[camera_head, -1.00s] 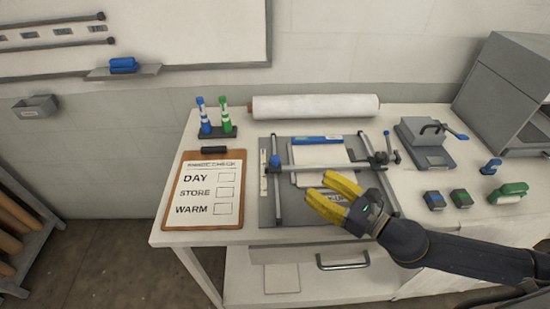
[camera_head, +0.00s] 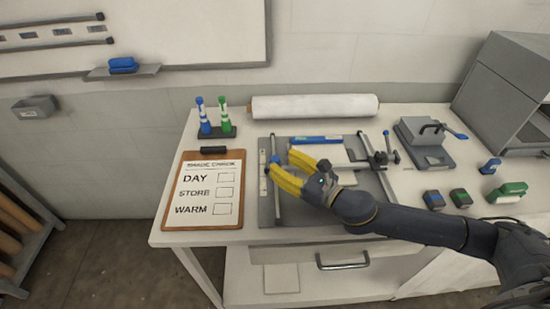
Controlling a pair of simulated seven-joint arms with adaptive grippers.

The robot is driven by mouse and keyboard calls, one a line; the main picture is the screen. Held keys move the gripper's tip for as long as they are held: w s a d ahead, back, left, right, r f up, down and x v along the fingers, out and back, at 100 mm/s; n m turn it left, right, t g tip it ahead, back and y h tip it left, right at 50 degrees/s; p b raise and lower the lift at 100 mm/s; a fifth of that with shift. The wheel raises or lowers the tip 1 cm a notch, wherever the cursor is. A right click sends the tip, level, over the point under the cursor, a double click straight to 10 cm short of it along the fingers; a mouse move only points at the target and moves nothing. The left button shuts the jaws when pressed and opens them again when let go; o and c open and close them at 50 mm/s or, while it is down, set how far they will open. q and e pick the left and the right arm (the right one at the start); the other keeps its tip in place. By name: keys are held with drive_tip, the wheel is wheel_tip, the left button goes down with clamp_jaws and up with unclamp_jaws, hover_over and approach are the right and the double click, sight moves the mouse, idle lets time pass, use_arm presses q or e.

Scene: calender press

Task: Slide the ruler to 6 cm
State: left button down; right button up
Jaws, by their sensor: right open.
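A grey frame board (camera_head: 292,212) lies on the white table, with a metal rail on its left and right sides. A small pale scale strip (camera_head: 263,172) runs along its left edge. A metal crossbar (camera_head: 345,165) spans the rails and is partly hidden behind my gripper. A blue knob (camera_head: 275,160) sits at its left end and a dark clamp (camera_head: 380,158) at its right end. My right gripper (camera_head: 284,172) has yellow fingers, is open, and is over the bar's left part close to the blue knob. I cannot tell whether it touches. My left gripper is not in view.
A clipboard (camera_head: 211,190) lies left of the board. A marker stand (camera_head: 215,130) and a white roll (camera_head: 314,107) are behind. A grey lever press (camera_head: 425,142), stamps (camera_head: 434,200) and a large grey machine (camera_head: 505,90) stand to the right.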

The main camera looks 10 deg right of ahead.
sight(275, 158)
drive_tip(key=shift+x, duration=1.7)
drive_tip(key=c, duration=1)
clamp_jaws()
